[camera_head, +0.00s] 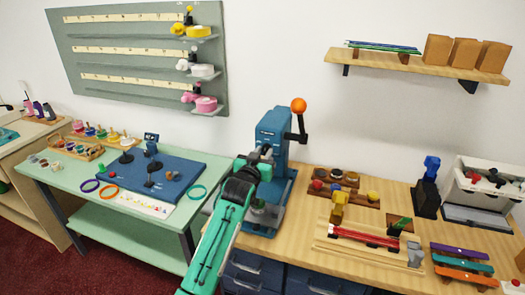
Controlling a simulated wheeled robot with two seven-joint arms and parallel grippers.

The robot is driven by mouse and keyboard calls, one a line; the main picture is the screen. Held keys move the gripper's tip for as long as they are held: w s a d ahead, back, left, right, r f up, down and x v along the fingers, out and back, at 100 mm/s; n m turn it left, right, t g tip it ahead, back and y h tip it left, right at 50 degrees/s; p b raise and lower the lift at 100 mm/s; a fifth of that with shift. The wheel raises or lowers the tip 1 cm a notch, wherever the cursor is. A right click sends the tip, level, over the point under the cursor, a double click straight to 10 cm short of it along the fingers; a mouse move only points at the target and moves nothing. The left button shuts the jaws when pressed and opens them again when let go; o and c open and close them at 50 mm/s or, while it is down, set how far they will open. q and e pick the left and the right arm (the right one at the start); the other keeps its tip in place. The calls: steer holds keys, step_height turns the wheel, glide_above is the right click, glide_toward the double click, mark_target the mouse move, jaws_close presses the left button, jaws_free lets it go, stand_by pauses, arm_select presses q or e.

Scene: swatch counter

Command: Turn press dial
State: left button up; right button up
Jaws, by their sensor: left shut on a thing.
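The blue press (272,128) stands on the wooden counter near the middle of the view, with a black lever ending in an orange ball (298,105) at its upper right. My left gripper (265,156) is at the front of the press, at the end of my teal arm. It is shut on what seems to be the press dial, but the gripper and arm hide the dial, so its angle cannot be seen. My right gripper is not in view.
A green table (98,200) with a blue mat (188,165) and colored rings is at left. Right of the press, the wooden counter (300,240) holds a tray of round pieces (335,180), a wooden jig with a red bar (365,236) and colored strips (460,264). A wall shelf (415,66) hangs above.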

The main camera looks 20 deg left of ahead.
arm_select(q)
steer(key=shift+r, duration=0.1)
steer(key=o, duration=1)
steer(key=shift+s+f+b, duration=0.2)
steer(key=shift+s+b, duration=0.1)
steer(key=shift+s, duration=0.35)
steer(key=s, duration=0.4)
steer(key=s+b, duration=0.1)
steer(key=s, duration=0.3)
steer(key=s+b, duration=0.1)
steer(key=s, duration=0.3)
steer(key=shift+s+a+r, duration=0.1)
steer(key=shift+s+a, duration=0.15)
